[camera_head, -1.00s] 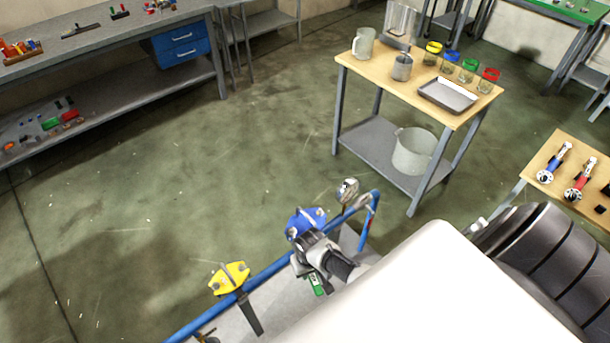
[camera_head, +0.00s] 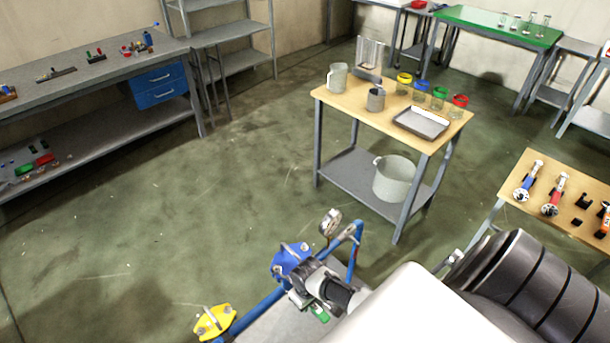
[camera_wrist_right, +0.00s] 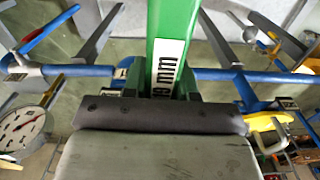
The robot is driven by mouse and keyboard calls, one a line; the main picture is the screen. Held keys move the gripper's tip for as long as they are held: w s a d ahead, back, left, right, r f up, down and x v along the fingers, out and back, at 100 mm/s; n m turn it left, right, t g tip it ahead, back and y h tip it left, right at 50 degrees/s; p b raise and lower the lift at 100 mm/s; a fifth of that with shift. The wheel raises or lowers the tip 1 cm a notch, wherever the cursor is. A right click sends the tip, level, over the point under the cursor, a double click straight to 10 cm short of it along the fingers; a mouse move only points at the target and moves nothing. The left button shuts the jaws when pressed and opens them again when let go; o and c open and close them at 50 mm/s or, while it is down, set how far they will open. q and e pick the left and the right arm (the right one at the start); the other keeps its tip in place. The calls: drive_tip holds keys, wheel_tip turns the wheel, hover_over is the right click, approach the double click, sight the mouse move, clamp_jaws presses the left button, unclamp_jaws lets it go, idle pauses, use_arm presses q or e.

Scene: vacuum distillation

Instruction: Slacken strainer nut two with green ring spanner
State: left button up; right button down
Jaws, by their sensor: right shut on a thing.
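My right gripper (camera_wrist_right: 160,112) is shut on the green spanner (camera_wrist_right: 168,45), which fills the middle of the right wrist view and bears a label ending in "mm". Its ring end is not clearly seen. In the head view a short green piece of the spanner (camera_head: 319,313) shows under the right gripper (camera_head: 308,296). The gripper is close beside a blue flanged fitting (camera_head: 291,259) on a blue pipe frame (camera_head: 262,309); I cannot tell whether they touch. A yellow flanged fitting (camera_head: 213,322) is farther left. I cannot make out strainer nut two. My left gripper is not in view.
A round gauge (camera_head: 331,222) stands just beyond the blue fitting and shows in the right wrist view (camera_wrist_right: 20,130). A wooden-topped table (camera_head: 350,108) holds jars and a tray (camera_head: 422,123), with a bucket below. Open floor lies left of the pipe frame.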

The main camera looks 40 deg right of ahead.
drive_tip(key=shift+w+d+n, duration=0.1)
drive_tip(key=shift+d+n, duration=0.7)
drive_tip(key=shift+d, duration=0.4)
drive_tip(key=d+n, duration=0.1)
drive_tip(key=d+n+b, duration=0.1)
drive_tip(key=d, duration=0.1)
drive_tip(key=shift+w, duration=0.4)
drive_tip(key=shift+s+a, duration=0.1)
drive_tip(key=shift+a, duration=0.25)
drive_tip(key=shift+r, duration=0.1)
